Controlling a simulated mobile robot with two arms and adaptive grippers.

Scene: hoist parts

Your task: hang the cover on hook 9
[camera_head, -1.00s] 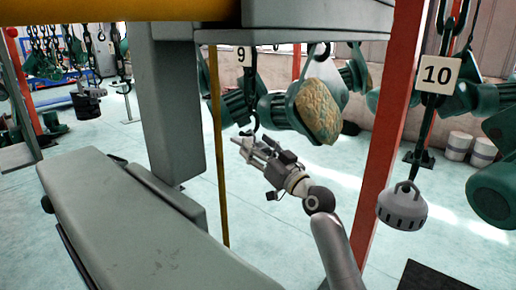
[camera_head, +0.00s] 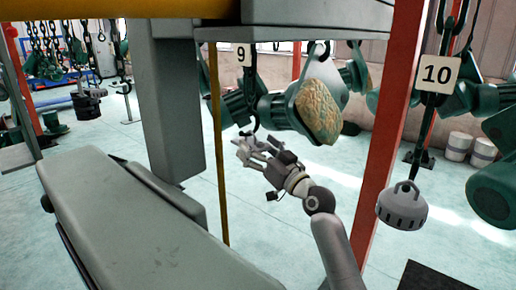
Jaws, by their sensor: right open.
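Hook 9 (camera_head: 255,132) hangs on a dark line below the white sign "9" (camera_head: 241,57). No cover is visible on its lower end. A grey, slotted dome with a top loop, which looks like the cover (camera_head: 402,207), hangs upright below the sign "10" (camera_head: 437,74) at the right. My right gripper (camera_head: 246,146) is open and looks empty, with its fingers spread just below hook 9. Whether they touch the hook I cannot tell. The gripper is well to the left of the grey dome. My left gripper is not in view.
Green motor-like parts, one with a tan face (camera_head: 319,111), hang close to the right of hook 9. A red post (camera_head: 386,125) stands between the two signs. A grey bench-like surface (camera_head: 125,215) fills the lower left. White drums (camera_head: 459,146) stand at the back right.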

